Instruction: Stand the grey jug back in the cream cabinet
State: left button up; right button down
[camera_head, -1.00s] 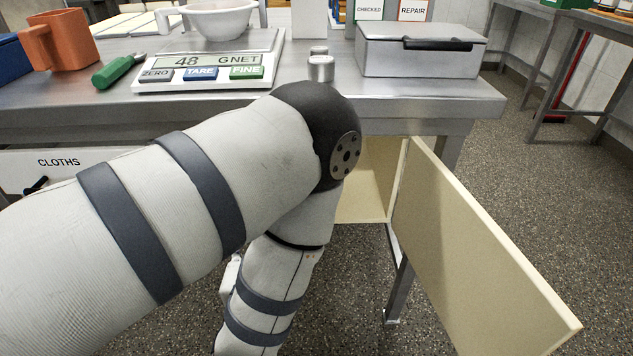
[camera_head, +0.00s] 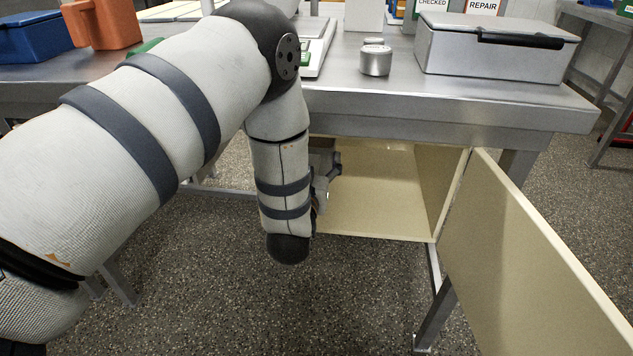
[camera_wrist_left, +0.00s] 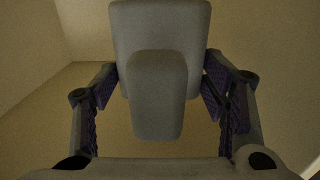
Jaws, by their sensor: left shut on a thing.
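The grey jug (camera_wrist_left: 160,30) fills the upper middle of the left wrist view, its handle (camera_wrist_left: 160,95) towards the camera. My left gripper (camera_wrist_left: 160,85) has its purple-padded fingers on either side of the jug and is shut on it. Pale cabinet walls and a surface surround them. In the head view the cream cabinet (camera_head: 375,205) hangs under the table, its door (camera_head: 525,255) swung open to the right. My left gripper (camera_head: 325,180) is at the left of the opening, mostly hidden by my forearm. I cannot clearly make out the jug there. My right gripper is out of view.
The steel table edge (camera_head: 450,110) runs just above the cabinet. On the table are a metal box (camera_head: 490,55), a small metal cylinder (camera_head: 375,62), an orange mug (camera_head: 103,22) and a partly hidden scale (camera_head: 316,45). The floor in front is clear.

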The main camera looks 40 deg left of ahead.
pick_arm(q)
jog(key=shift+x, duration=1)
notch_tip(320, 180, down, 3)
jog(key=shift+r+b, duration=0.15)
jog(key=shift+b, duration=0.35)
jog(key=shift+w+a+f+b, duration=0.15)
jog(key=shift+f+b, duration=0.6)
jog(key=shift+f, duration=1.35)
jog(key=shift+f, duration=0.15)
jog(key=o, duration=1.2)
jog(key=shift+c, duration=0.2)
